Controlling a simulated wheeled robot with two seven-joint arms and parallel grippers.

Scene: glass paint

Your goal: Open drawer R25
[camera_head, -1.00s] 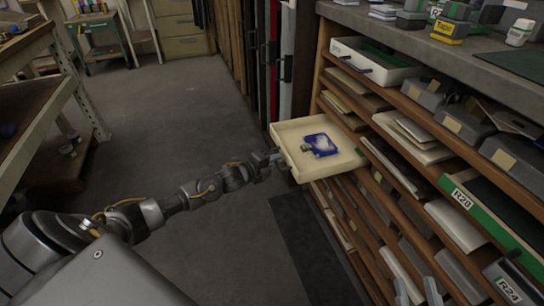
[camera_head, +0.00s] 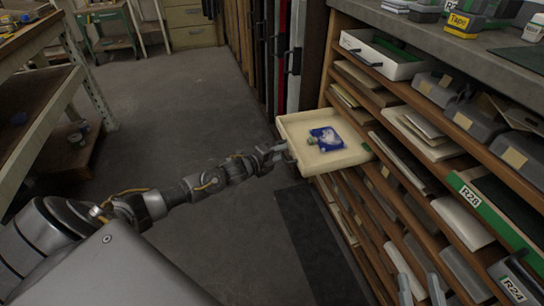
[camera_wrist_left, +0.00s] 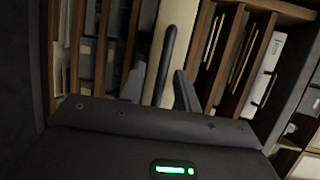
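A cream drawer (camera_head: 350,160) is pulled well out of the wooden rack, with a blue-and-white packet and a small green-capped item inside. No R25 label is readable on it. My left gripper (camera_head: 284,152) is at its front face. In the left wrist view the dark bar handle (camera_wrist_left: 168,52) stands on the cream front, between my two spread fingers (camera_wrist_left: 160,88). Small gaps show beside the handle, so the fingers look open around it. Two grey fingertips of my right gripper (camera_head: 420,288) show apart at the bottom edge, with nothing between them.
The rack holds a white drawer (camera_head: 384,60), a green drawer labelled R28 (camera_head: 490,212) and a grey one labelled R24 (camera_head: 512,286). A worktop (camera_head: 480,50) lies above. Open floor (camera_head: 200,110) lies left of the rack, with a shelf unit (camera_head: 60,85) further left.

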